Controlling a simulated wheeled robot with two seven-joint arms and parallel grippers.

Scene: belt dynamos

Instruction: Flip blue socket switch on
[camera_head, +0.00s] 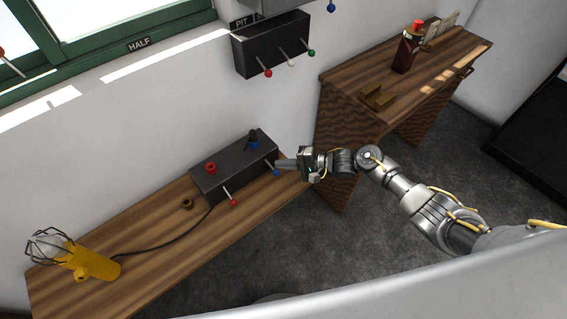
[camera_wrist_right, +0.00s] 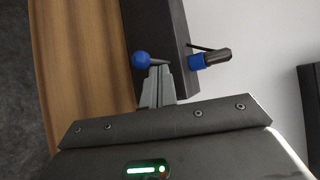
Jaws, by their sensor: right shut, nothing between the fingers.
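A dark socket box (camera_head: 228,172) stands on the wooden bench against the wall. On its front are a red-knobbed lever (camera_head: 234,202) and a blue-knobbed lever (camera_head: 276,172). A red socket (camera_head: 211,168) and a blue socket (camera_head: 253,142) with a dark plug sit on its top. My right gripper (camera_head: 280,163) is shut and empty, its fingertips right at the blue lever. In the right wrist view the fingertips (camera_wrist_right: 158,72) are at the blue knob's (camera_wrist_right: 141,61) lever; whether they touch is unclear. The blue socket (camera_wrist_right: 196,61) also shows there. My left gripper is not seen.
A yellow caged lamp (camera_head: 88,262) with a black cable lies at the bench's (camera_head: 170,250) left end. A wall box (camera_head: 272,45) with several levers hangs above. A wooden desk (camera_head: 400,75) with a red-capped bottle (camera_head: 408,48) stands at the right.

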